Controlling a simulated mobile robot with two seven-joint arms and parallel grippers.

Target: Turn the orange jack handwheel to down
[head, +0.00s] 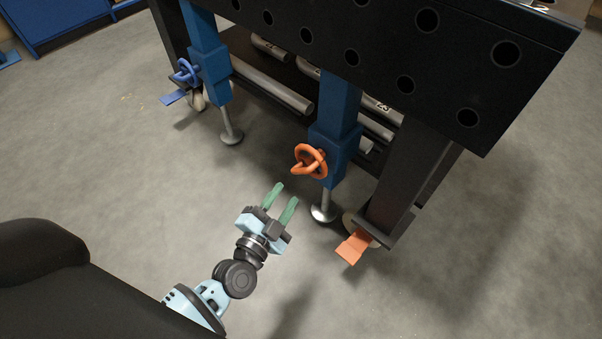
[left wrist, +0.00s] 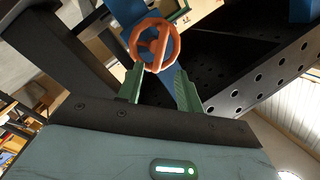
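The orange jack handwheel (head: 310,160) sits on the front of a blue jack leg (head: 336,120) under the dark table. In the left wrist view the orange handwheel (left wrist: 155,45) shows as a ring with a crossbar, just beyond the fingertips. My left gripper (head: 280,193) points up at the wheel from below and to its left. Its green fingers (left wrist: 158,82) are apart with nothing between them, and a gap to the wheel shows in the head view. The jack's round foot (head: 323,213) is close to the floor; I cannot tell whether it touches. My right gripper is not in view.
A blue handwheel (head: 185,72) is on another jack leg at the left. An orange pedal (head: 354,248) sticks out by a caster at the dark table leg (head: 410,180). Grey cylinders (head: 272,88) lie under the perforated tabletop (head: 440,60). The floor left of my gripper is clear.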

